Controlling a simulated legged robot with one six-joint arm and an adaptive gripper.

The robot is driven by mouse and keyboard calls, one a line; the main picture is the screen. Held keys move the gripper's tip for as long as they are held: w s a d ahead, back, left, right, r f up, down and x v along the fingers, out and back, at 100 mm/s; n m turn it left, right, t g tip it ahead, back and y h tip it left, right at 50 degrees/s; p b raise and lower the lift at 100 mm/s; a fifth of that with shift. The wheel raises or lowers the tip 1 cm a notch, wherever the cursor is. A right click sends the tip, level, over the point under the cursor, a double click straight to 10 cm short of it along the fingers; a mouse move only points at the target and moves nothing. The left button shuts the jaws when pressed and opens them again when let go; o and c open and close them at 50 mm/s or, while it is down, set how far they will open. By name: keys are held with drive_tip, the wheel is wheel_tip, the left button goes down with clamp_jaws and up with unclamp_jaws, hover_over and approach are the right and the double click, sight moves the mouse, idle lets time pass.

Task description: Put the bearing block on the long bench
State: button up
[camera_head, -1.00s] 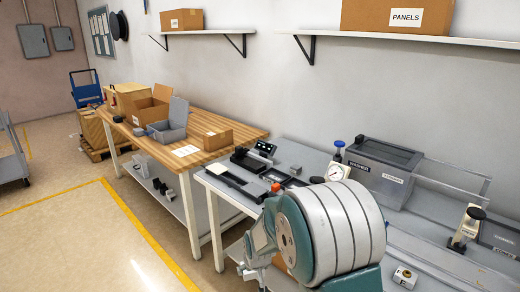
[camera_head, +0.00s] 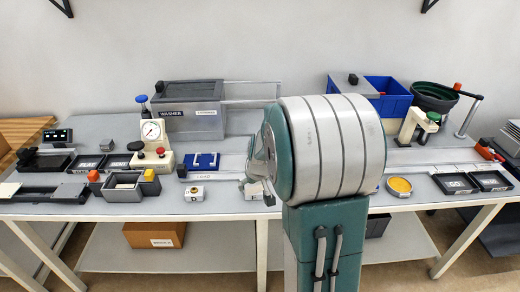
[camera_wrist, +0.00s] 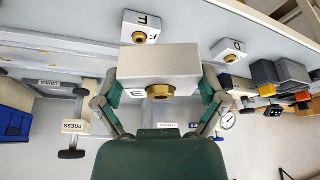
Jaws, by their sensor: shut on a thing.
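A pale bearing block (camera_wrist: 157,62) with a brass bushing fills the middle of the wrist view. My gripper (camera_wrist: 161,88) is shut on it, one finger at each side. In the head view my gripper (camera_head: 258,180) is mostly hidden behind my arm, in front of the long grey bench (camera_head: 228,203). A similar block (camera_head: 194,193) stands on the bench's front strip, left of the gripper. The wrist view shows two such blocks, one labelled (camera_wrist: 141,28) just beyond the held block and one to the right (camera_wrist: 228,50). The gap under the held block cannot be judged.
A blue fixture (camera_head: 202,162), a dial press (camera_head: 153,140) and a grey washer box (camera_head: 188,108) stand left of my arm. A yellow disc (camera_head: 399,187) and dark trays (camera_head: 456,183) lie right. A cardboard box (camera_head: 155,234) sits below. The front strip has some free room.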

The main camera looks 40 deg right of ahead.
drive_tip(key=w+a+f, duration=0.2)
drive_tip(key=w+f, duration=0.2)
drive_tip(key=w, duration=0.4)
hover_over(224, 195)
drive_tip(key=s, duration=0.1)
wheel_tip(224, 195, down, 5)
drive_tip(key=shift+s+a+f, duration=0.1)
drive_tip(key=shift+f, duration=0.1)
wheel_tip(224, 195, down, 3)
drive_tip(key=shift+f, duration=0.2)
drive_tip(key=o, duration=1)
